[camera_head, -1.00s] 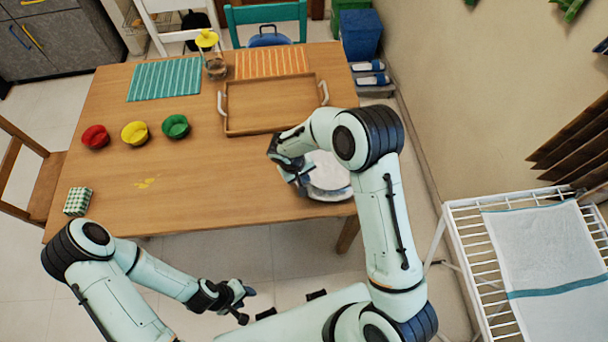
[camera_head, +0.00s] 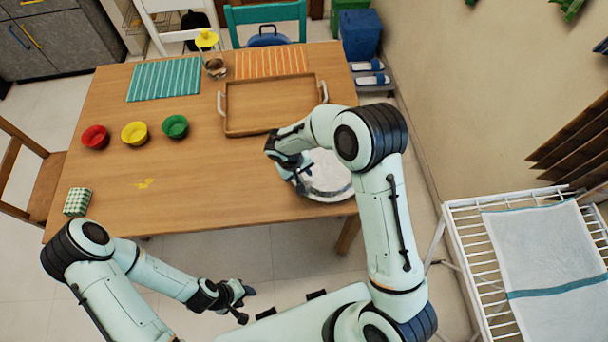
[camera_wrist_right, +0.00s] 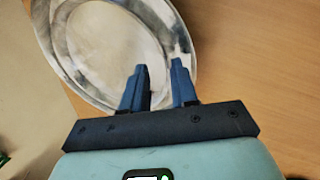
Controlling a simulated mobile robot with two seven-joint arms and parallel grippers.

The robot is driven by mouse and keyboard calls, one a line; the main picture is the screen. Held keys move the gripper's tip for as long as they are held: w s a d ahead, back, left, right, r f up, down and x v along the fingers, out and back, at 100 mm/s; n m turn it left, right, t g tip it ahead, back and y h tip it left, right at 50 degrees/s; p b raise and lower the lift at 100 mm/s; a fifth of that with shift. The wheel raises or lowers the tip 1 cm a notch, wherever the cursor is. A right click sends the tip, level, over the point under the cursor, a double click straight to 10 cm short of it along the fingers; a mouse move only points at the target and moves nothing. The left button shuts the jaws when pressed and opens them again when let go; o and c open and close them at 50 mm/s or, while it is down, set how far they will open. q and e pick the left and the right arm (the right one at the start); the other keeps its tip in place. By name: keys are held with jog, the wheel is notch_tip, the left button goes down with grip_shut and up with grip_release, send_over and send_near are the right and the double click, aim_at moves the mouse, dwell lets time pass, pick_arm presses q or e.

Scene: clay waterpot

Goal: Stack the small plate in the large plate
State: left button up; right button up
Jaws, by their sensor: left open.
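The large silver plate (camera_head: 335,198) lies near the table's front right corner, and its rim shows in the right wrist view (camera_wrist_right: 46,38). A smaller shiny round plate (camera_head: 328,174) appears to sit inside it; it also shows in the right wrist view (camera_wrist_right: 100,45). My arm partly hides both in the head view. My right gripper (camera_head: 302,180) is at the plates' left side. In the right wrist view its fingers (camera_wrist_right: 158,68) are apart over the rim area, and nothing is clearly clamped between them. My left gripper (camera_head: 246,304) is open and empty, in front of the table.
A wooden tray (camera_head: 270,104) lies behind the plates. Red (camera_head: 95,137), yellow (camera_head: 135,133) and green (camera_head: 175,126) bowls stand at the left. A checkered box (camera_head: 77,201) is at the front left.

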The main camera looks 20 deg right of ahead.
jog(key=v, duration=1)
jog(key=shift+s, duration=0.2)
jog(key=shift+r, duration=0.1)
